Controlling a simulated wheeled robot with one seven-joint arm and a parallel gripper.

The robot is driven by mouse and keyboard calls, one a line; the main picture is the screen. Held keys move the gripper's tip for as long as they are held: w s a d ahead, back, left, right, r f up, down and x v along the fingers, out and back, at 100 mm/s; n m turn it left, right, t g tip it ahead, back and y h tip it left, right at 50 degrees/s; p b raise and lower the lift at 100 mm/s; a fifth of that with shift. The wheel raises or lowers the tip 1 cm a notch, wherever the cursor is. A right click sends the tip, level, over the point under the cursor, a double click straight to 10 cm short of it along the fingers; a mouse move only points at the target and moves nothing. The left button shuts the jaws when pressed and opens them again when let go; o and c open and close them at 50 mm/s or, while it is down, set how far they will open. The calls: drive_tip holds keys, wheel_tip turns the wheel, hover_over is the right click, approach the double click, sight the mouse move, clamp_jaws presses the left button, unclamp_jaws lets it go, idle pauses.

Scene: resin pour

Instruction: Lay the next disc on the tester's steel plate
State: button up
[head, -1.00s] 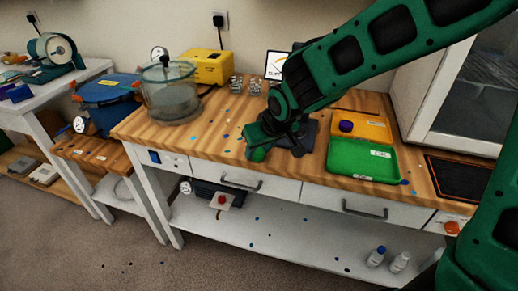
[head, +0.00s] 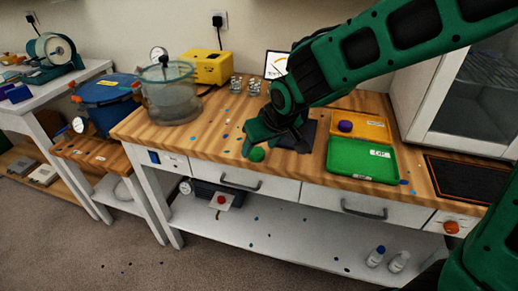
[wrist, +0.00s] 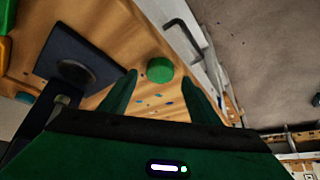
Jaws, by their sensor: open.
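A green disc (head: 257,155) lies on the wooden bench near its front edge, left of the dark tester base (head: 308,134). In the wrist view the green disc (wrist: 160,70) lies on bare wood, beyond and between my open fingertips, apart from both. My gripper (head: 256,143) is low over the bench, just behind the disc; it also shows in the wrist view (wrist: 160,85). The wrist view shows the tester's dark base (wrist: 62,50) with a round grey plate (wrist: 78,72) on it, with no disc visible there. My arm hides much of the tester in the head view.
A green tray (head: 345,165) looks empty; an orange tray (head: 375,132) behind it holds a purple disc (head: 345,126). A clear chamber (head: 170,95) stands left, by a yellow box (head: 208,67). Small coloured chips dot the bench. A drawer handle (wrist: 185,38) is below the edge.

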drive_tip(key=v, duration=0.9)
drive_tip(key=shift+r, duration=0.3)
drive_tip(key=shift+s, duration=0.1)
